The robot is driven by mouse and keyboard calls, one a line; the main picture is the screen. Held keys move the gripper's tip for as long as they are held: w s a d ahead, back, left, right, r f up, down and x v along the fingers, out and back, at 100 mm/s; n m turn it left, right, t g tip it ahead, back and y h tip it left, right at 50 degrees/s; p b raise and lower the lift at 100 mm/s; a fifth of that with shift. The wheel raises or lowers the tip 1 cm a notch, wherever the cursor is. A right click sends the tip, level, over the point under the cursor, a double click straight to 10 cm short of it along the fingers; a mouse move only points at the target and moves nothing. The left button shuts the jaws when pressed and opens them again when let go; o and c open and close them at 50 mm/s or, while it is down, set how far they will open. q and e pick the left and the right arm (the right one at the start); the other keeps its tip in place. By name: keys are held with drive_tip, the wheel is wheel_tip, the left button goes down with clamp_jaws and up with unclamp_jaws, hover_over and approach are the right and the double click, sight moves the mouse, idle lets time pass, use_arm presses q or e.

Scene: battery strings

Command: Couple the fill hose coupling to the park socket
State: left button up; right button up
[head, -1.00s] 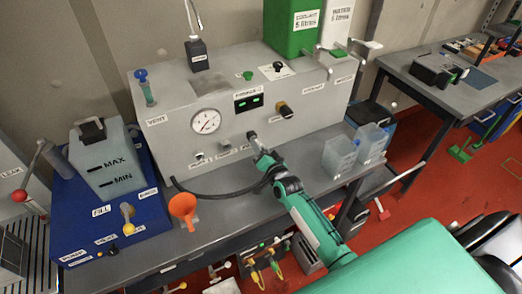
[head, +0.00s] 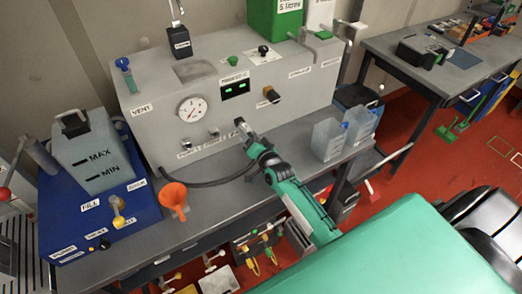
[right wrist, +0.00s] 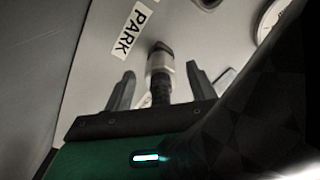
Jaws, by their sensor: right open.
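The fill hose coupling (right wrist: 160,64), a grey metal cylinder with a dark end, points at the grey panel beside the PARK label (right wrist: 131,27) in the right wrist view. The park socket is hidden behind it; I cannot tell how fully they are joined. My right gripper (right wrist: 160,88) is open, with one finger on each side of the coupling and a gap to both. In the head view my right gripper (head: 248,139) is at the lower front of the panel, by the coupling (head: 240,123). The black hose (head: 205,183) curves left along the bench. My left gripper is out of view.
A blue unit (head: 140,208) with a MAX/MIN tank (head: 92,155) is at the left. A gauge (head: 192,109) is on the panel. Clear containers (head: 328,139) stand to the right.

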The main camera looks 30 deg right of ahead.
drive_tip(key=s+b, duration=0.3)
drive_tip(key=s, duration=0.9)
drive_tip(key=shift+s+d, duration=0.2)
